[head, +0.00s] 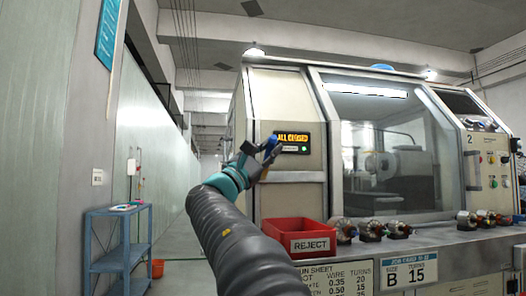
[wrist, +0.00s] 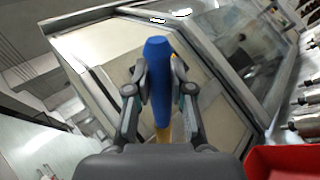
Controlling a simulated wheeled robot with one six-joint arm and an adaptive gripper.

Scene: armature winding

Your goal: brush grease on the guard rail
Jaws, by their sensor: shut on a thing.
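My gripper (head: 264,156) is raised in front of the left cream panel of the winding machine (head: 290,208). In the wrist view my gripper (wrist: 158,85) is shut on a blue-handled tool (wrist: 157,70), which looks like the brush. A yellowish part (wrist: 163,134) shows at its lower end; I cannot make out bristles or grease. The tool's blue end also shows between the fingers in the head view (head: 271,143). It appears apart from the machine. I cannot pick out a guard rail for certain in either view.
A red REJECT bin (head: 300,236) stands on the machine's front ledge, with several wound armatures (head: 372,231) to its right. A small display (head: 292,142) is on the panel behind my gripper. A blue shelf (head: 118,241) stands at left; the aisle (head: 178,250) beside it looks free.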

